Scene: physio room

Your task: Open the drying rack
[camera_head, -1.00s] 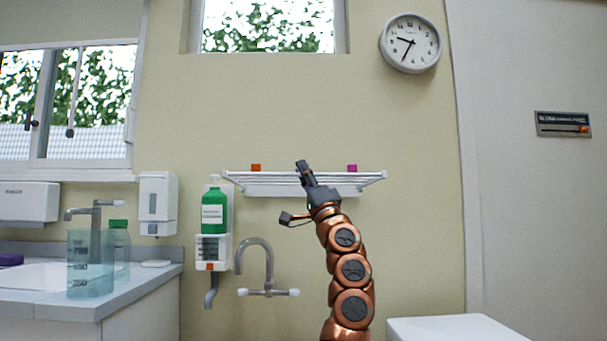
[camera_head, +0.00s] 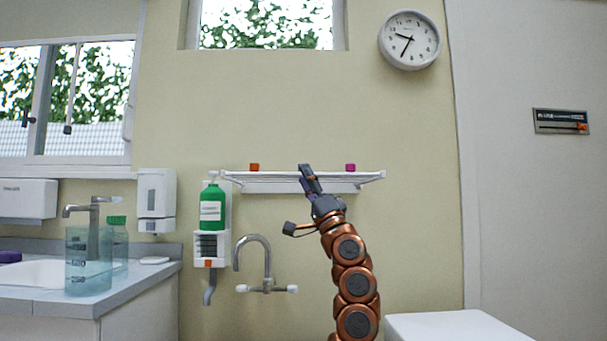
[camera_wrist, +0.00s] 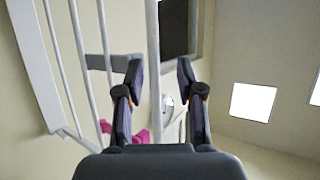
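The drying rack (camera_head: 250,180) is a white, slatted wall rack at the centre of the head view. Its slats extend roughly level from the wall. My gripper (camera_head: 304,168) is in front of its middle and covers part of it. In the wrist view, my gripper (camera_wrist: 159,75) has its two fingers spread apart, with nothing clamped. A white front bar (camera_wrist: 153,60) of the rack appears between the fingertips. I cannot tell how deep it lies between them. Other bars (camera_wrist: 84,60) pass to the left.
An orange block (camera_head: 254,167) and a magenta block (camera_head: 350,167) show at the rack's top edge. A green bottle (camera_head: 212,208) and wall tap (camera_head: 267,270) are to the left and below. A white surface (camera_head: 455,326) stands at lower right.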

